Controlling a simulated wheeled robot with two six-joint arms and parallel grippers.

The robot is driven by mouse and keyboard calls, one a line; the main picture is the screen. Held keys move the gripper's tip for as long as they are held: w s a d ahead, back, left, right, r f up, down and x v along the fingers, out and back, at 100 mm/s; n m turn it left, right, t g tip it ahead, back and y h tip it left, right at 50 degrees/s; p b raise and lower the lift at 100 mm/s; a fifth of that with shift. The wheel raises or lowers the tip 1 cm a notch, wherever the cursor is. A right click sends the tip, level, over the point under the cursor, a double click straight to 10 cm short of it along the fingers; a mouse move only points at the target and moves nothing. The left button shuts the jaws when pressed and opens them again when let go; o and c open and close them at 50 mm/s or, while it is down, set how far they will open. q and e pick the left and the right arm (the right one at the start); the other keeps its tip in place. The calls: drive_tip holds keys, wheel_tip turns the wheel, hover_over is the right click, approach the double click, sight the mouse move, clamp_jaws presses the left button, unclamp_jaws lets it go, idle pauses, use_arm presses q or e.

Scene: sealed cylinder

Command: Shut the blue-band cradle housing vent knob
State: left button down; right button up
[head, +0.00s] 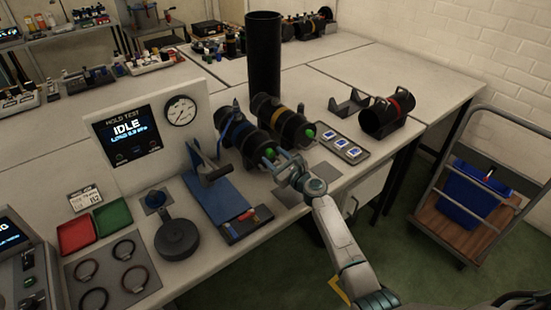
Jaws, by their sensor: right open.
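The blue-band housing (237,131) is a black cylinder with a blue band, lying in a cradle on the bench at the centre of the head view. A green-tipped vent knob (268,154) shows at its near end. My right gripper (274,161) is open, its fingertips close beside this knob. I cannot tell whether they touch it or which way the knob is turned. My left gripper is not in view.
A yellow-band housing (281,120) with another green knob (310,133) lies just right. A tall black cylinder (263,60) stands behind. A tray of small blue-and-white items (341,147) and a red-band housing (388,115) are farther right. A gauge panel (137,160) reads IDLE.

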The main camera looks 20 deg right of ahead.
drive_tip(key=v, duration=1)
drive_tip(key=shift+s, duration=0.4)
drive_tip(key=shift+d, duration=0.15)
